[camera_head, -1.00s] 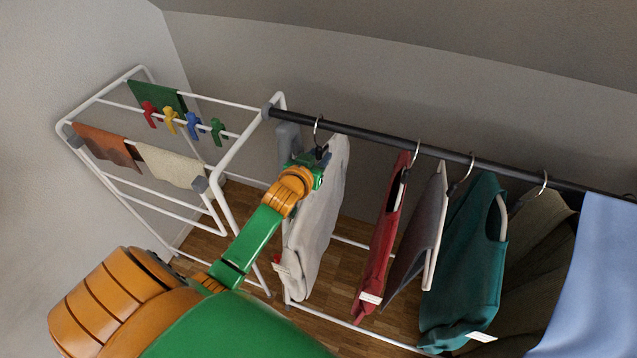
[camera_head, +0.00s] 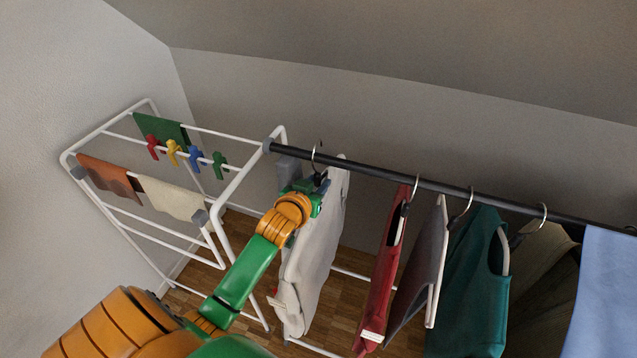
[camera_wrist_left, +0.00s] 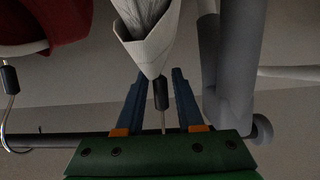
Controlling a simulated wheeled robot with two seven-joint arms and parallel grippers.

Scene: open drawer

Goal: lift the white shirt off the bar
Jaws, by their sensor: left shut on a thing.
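The white shirt (camera_head: 312,262) hangs on its hanger near the left end of the dark bar (camera_head: 375,174). Its top edge overlaps the bar in the head view. My left gripper (camera_head: 318,184) is shut on the hanger's neck (camera_wrist_left: 161,94), just under the hook (camera_head: 315,155). The hook shows at the bar; I cannot tell whether it still bears on it. In the left wrist view the shirt's pale collar (camera_wrist_left: 148,40) is just beyond the fingers, and the bar (camera_wrist_left: 40,140) runs behind the gripper. My right gripper is not in view.
A red garment (camera_head: 380,285), a grey one (camera_head: 418,265), a teal one (camera_head: 470,285) and others hang to the right, with a gap beside the shirt. A white drying rack (camera_head: 235,182) with cloths and coloured pegs stands close on the left.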

